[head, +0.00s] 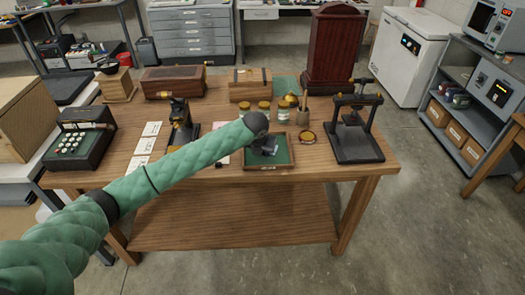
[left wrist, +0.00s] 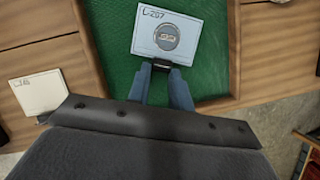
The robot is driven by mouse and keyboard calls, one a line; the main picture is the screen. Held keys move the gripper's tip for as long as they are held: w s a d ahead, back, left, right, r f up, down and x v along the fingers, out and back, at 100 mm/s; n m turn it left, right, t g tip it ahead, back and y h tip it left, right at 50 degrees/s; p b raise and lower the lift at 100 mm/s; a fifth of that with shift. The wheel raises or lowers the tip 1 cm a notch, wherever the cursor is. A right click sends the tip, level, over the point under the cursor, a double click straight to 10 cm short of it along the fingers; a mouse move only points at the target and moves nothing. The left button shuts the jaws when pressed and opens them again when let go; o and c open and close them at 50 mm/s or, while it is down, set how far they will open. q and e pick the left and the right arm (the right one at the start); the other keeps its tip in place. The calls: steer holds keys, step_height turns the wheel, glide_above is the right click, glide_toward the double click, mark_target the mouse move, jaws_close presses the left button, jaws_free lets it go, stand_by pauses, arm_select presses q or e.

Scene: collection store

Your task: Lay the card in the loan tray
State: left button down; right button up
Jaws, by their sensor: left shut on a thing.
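A small dark piece sits at the card's edge between the fingers. Behind the card is the green lining of the wooden loan tray (left wrist: 235,45). In the head view my left gripper (head: 265,149) is over the tray (head: 285,168), near its middle. My gripper partly hides the card there. I cannot tell whether the card touches the lining. My right gripper is not in view.
Another card (left wrist: 38,92) lies on the table left of the tray. More white cards (head: 146,144) lie further left. A black press (head: 355,145) and a small round dish (head: 307,137) stand right of the tray; jars (head: 264,113) stand behind it.

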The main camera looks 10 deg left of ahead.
arm_select(q)
steer(key=shift+f, duration=0.1)
steer(key=c, duration=1.3)
jaws_free()
steer(key=shift+f, duration=0.1)
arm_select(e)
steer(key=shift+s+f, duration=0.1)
arm_select(q)
steer(key=shift+o, duration=0.2)
steer(key=shift+r, duration=0.25)
steer(key=b+v, duration=0.3)
steer(key=v, duration=0.9)
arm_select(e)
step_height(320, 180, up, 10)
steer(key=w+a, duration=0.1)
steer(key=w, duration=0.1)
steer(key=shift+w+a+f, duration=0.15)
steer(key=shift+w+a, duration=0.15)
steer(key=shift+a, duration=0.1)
arm_select(q)
steer(key=shift+f, duration=0.1)
